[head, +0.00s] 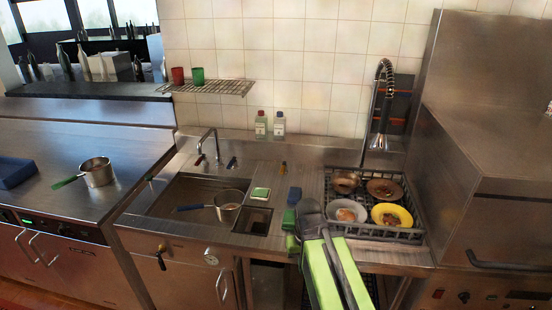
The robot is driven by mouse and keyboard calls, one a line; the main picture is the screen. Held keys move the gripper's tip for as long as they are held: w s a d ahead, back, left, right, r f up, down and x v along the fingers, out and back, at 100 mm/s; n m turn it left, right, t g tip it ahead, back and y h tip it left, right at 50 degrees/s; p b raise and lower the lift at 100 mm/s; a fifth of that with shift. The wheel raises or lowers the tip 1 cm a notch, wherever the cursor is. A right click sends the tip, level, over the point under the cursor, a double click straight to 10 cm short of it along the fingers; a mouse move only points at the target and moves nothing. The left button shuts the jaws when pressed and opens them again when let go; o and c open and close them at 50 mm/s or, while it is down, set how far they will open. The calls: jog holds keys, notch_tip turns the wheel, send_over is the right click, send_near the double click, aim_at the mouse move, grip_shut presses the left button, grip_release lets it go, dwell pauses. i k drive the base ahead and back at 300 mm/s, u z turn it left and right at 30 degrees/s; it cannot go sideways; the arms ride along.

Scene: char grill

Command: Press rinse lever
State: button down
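A tall pre-rinse sprayer with a black coiled hose (388,80) stands behind the dish rack at the right. Its metal spray head (377,142) hangs down over the rack. A rinse lever cannot be clearly made out on it at this size. My green and dark arm reaches up from the bottom of the picture. My gripper (308,212) is at its dark end, over the counter just left of the rack, apart from and below the spray head. Its fingers are too small and dark to tell open from shut.
The black rack (412,234) holds several dirty dishes, including a yellow plate (392,215). At the left, a sink (165,200) holds a pan (228,204). Bottles (279,124) stand by the wall. A tall steel machine (485,150) bounds the right side.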

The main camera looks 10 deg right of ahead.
aim_at(283, 167)
jog(key=i, duration=0.45)
jog(key=u, duration=0.35)
jog(key=k, duration=1.35)
jog(key=z, duration=0.05)
jog(key=i, duration=2.1)
jog(key=u, duration=0.85)
